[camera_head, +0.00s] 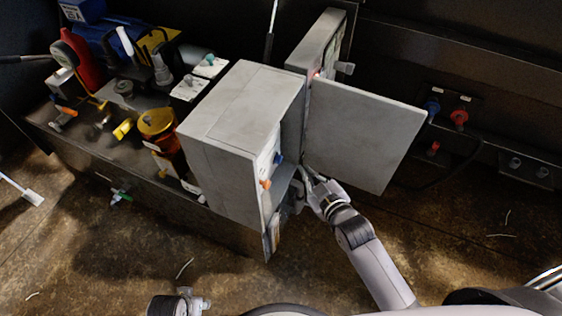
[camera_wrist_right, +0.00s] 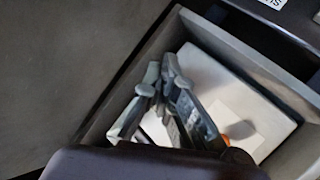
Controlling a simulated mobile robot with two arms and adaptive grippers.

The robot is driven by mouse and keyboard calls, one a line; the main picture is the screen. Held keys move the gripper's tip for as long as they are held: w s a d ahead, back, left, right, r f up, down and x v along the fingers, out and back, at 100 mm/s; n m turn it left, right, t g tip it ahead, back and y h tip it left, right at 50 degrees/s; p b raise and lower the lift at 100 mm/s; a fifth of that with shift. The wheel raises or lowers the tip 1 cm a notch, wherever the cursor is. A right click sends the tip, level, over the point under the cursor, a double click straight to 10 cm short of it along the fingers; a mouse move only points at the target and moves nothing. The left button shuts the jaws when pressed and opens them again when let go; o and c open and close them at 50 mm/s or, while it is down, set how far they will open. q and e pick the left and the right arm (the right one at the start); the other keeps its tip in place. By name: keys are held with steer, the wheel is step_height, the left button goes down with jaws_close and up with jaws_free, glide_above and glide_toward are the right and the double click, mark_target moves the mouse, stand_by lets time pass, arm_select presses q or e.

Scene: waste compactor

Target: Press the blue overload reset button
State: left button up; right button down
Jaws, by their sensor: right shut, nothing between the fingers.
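A small blue part (camera_head: 279,157) sits on the front side of the grey box (camera_head: 238,112), above an orange part (camera_head: 265,183). I cannot tell for certain that this blue part is the overload reset button. My right gripper (camera_head: 309,175) is shut and empty, at the lower edge of the open grey door and right of the blue part, apart from it. In the right wrist view my fingers (camera_wrist_right: 158,85) are together in front of the open box with a pale inner panel (camera_wrist_right: 225,85). No blue button shows there. Part of my left gripper (camera_head: 185,301) shows at the bottom edge.
The open grey door (camera_head: 362,135) stands right of the box, above my right gripper. A second grey box (camera_head: 320,40) is behind. Blue (camera_head: 432,107) and red (camera_head: 459,117) connectors are on the dark wall at right. Tools and jars crowd the bench at left.

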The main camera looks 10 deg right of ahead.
mark_target(278, 159)
arm_select(q)
steer(key=shift+r, duration=0.3)
arm_select(e)
steer(key=shift+w+a, duration=0.55)
steer(key=shift+a, duration=0.2)
steer(key=shift+w+a, duration=0.5)
steer(key=shift+a, duration=0.25)
arm_select(q)
steer(key=shift+w, duration=0.1)
steer(key=shift+s+a+f+p, duration=0.1)
steer(key=shift+f+p, duration=0.1)
steer(key=shift+f, duration=0.25)
steer(key=shift+s+f+p, duration=0.1)
steer(key=shift+f+p, duration=0.05)
steer(key=shift+f, duration=0.3)
arm_select(e)
steer(key=shift+w+a, duration=0.25)
steer(key=shift+a, duration=0.05)
arm_select(q)
steer(key=shift+r, duration=0.1)
arm_select(e)
steer(key=shift+a, duration=0.1)
